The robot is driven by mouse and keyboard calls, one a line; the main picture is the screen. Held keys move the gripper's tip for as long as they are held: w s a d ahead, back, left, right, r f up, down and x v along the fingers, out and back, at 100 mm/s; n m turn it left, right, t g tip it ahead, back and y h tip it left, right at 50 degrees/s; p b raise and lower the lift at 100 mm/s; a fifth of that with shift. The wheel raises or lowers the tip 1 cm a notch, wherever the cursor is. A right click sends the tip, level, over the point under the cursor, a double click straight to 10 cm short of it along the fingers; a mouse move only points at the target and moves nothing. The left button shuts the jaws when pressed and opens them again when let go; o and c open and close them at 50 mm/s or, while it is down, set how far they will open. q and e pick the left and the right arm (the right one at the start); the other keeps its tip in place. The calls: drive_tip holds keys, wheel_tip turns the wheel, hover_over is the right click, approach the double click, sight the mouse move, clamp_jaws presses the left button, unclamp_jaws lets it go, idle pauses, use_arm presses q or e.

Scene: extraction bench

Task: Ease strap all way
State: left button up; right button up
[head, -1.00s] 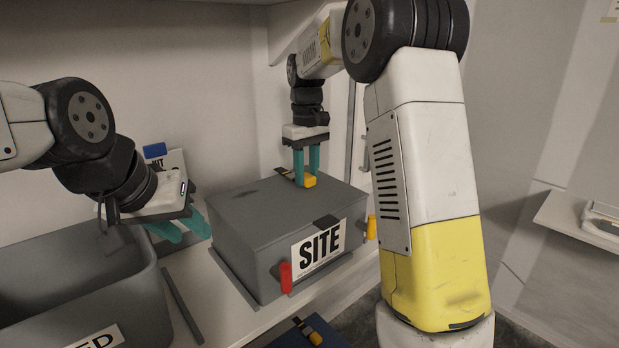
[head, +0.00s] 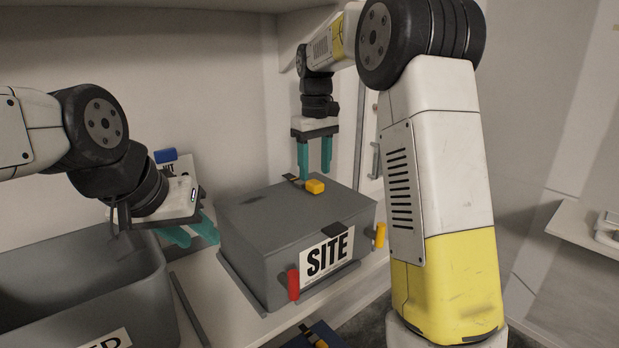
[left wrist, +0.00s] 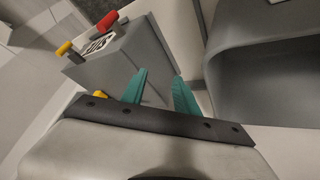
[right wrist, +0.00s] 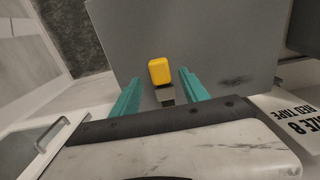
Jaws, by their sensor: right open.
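The strap on the lid of the grey SITE box (head: 260,222) ends in a yellow tab (head: 315,186) on a dark strip, lying near the lid's back edge. My right gripper (head: 314,172) is open and empty just above and behind the tab. In the right wrist view the yellow tab (right wrist: 159,71) lies ahead of and between the two teal fingers (right wrist: 160,92), not held. My left gripper (head: 197,232) is at the left side of the box, its teal fingers apart with nothing visible between them; the left wrist view shows them (left wrist: 158,88) beside the box wall (left wrist: 145,55).
A red handle (head: 293,284) and a yellow handle (head: 380,235) stand at the box's front. An open grey bin (head: 80,290) is at the left. A blue item with a yellow part (head: 318,338) lies at the front. A wall stands close behind.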

sight(315, 182)
wheel_tip(315, 182, up, 4)
drive_tip(key=shift+r, duration=0.15)
idle(0.3)
drive_tip(key=shift+s+d+r, duration=0.15)
drive_tip(key=shift+s+d, duration=0.1)
drive_tip(key=s+d+r+m+t+y, duration=0.1)
drive_tip(key=s+d+m+t, duration=0.15)
drive_tip(key=s, duration=0.45)
drive_tip(key=s+d+r+m+t+y, duration=0.1)
drive_tip(key=s+d, duration=0.2)
drive_tip(key=s, duration=0.4)
drive_tip(key=s+f+m+t, duration=0.2)
drive_tip(key=s+f, duration=0.4)
drive_tip(key=s, duration=0.6)
drive_tip(key=shift+s+d+f+m+t, duration=0.25)
drive_tip(key=shift+f+m+t, duration=0.05)
drive_tip(key=shift+m+t, duration=0.05)
